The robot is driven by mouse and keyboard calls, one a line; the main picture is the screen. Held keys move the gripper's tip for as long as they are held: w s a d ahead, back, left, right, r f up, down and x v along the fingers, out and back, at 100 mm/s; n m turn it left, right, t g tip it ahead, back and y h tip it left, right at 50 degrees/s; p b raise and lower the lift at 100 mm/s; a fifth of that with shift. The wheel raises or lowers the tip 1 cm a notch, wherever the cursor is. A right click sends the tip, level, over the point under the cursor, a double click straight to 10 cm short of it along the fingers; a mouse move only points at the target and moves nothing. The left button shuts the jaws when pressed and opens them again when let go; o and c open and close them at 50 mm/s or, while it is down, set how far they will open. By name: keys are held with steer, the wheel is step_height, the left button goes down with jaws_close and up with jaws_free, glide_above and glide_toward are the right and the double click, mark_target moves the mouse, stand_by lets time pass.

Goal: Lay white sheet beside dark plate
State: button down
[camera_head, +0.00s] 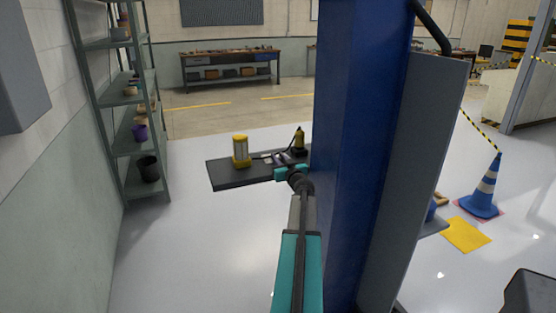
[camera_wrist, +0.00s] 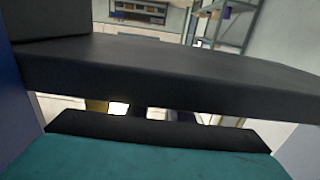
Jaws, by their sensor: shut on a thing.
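A dark flat slab (camera_head: 232,177) stands out in the room in the head view; I cannot tell whether it is the dark plate or a stand bearing it. My gripper (camera_head: 288,173), with teal parts, is at its near right edge. In the wrist view a broad dark slab (camera_wrist: 160,75) crosses the picture close up, above the teal gripper body (camera_wrist: 150,160). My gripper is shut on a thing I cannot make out. Small light and dark items (camera_head: 268,156) lie on the slab just beyond the gripper. I cannot pick out the white sheet with certainty.
A yellow lantern-like object (camera_head: 241,151) stands on the slab, with a black and yellow object (camera_head: 299,139) to its right. A blue column (camera_head: 350,150) hides much of the right. Shelves (camera_head: 125,90) stand at left. A cone (camera_head: 484,190) stands at right. Open floor surrounds the slab's left.

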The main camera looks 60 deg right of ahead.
steer(key=c, duration=1.6)
jaws_free()
steer(key=shift+f, duration=0.1)
steer(key=shift+v, duration=6)
